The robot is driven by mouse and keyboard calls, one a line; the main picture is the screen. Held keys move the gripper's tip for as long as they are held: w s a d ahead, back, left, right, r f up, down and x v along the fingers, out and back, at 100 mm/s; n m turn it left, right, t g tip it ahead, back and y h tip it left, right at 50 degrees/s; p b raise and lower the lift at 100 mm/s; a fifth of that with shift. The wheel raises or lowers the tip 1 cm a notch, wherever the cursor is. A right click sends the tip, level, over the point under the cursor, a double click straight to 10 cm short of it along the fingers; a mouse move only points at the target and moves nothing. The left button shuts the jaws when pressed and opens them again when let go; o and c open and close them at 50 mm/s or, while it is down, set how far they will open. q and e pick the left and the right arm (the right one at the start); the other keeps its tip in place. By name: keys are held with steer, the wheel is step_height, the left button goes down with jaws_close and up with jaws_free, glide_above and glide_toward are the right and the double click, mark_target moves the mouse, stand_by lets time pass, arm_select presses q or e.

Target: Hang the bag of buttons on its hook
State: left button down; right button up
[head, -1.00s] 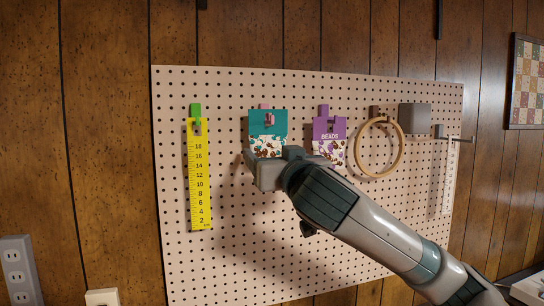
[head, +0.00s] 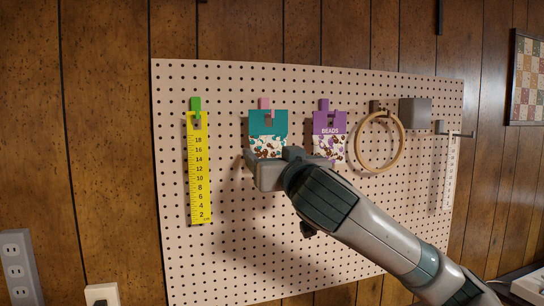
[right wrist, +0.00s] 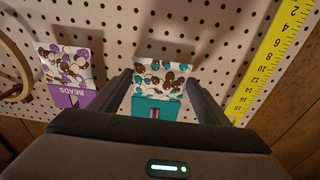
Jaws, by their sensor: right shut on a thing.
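The bag of buttons (head: 267,124) has a teal header and a clear lower part with brown and teal buttons. It is upright against the pegboard, just below a pink hook tab (head: 265,102). My right gripper (head: 268,157) is shut on its lower part from below. In the right wrist view the bag (right wrist: 158,80) sits between the two fingers (right wrist: 158,98). Something dark or pinkish shows at the header's slot. I cannot tell whether the hook passes through it. My left gripper is not in view.
A purple beads bag (head: 329,122) hangs close on the right, with a wooden hoop (head: 379,166) beyond it. A yellow ruler (head: 198,180) hangs on the left under a green tab. The lower pegboard (head: 230,230) is bare.

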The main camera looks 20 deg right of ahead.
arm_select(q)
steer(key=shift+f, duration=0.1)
arm_select(e)
steer(key=shift+f, duration=0.1)
steer(key=o, duration=1.1)
arm_select(q)
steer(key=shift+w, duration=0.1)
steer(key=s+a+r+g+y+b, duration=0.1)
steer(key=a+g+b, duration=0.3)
steer(key=b, duration=0.4)
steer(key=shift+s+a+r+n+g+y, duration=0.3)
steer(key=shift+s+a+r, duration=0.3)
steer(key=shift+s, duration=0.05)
arm_select(e)
steer(key=shift+s+d+f, duration=0.1)
steer(key=shift+s+f, duration=0.2)
steer(key=shift+s, duration=2.6)
steer(key=shift+s+d+f, duration=0.1)
steer(key=shift+s+f, duration=0.25)
steer(key=shift+s, duration=2.5)
steer(key=shift+s+f, duration=0.3)
steer(key=shift+s, duration=2.6)
